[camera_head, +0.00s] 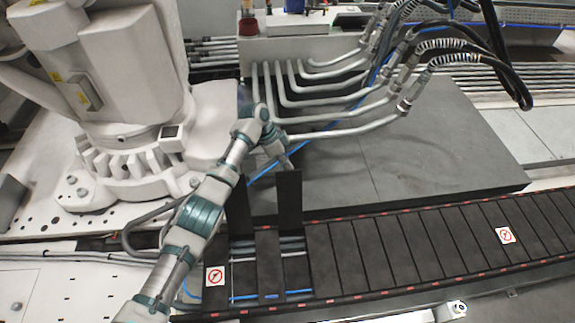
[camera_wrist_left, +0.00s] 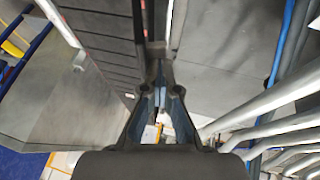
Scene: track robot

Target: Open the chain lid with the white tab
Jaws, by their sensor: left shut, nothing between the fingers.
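The dark cable chain (camera_head: 375,250) runs across the lower part of the head view. One lid with a white tab (camera_head: 215,275) lies at its left end, partly beside my left arm; another white tab (camera_head: 506,235) is on a flat lid far to the right. Two dark lids stand raised: one (camera_head: 289,205) in the middle and one (camera_head: 238,212) to its left. Below them, gaps show grey and blue cables (camera_head: 293,246). My left gripper (camera_head: 289,166) is shut and empty near the top of the middle raised lid; it shows shut in the wrist view (camera_wrist_left: 155,50). Contact is unclear.
A large white robot arm base (camera_head: 130,150) stands at the left. A dark grey platform (camera_head: 430,165) lies behind the chain. Grey pipes (camera_head: 340,105) and black hoses (camera_head: 490,45) come close to my left gripper from behind and the right.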

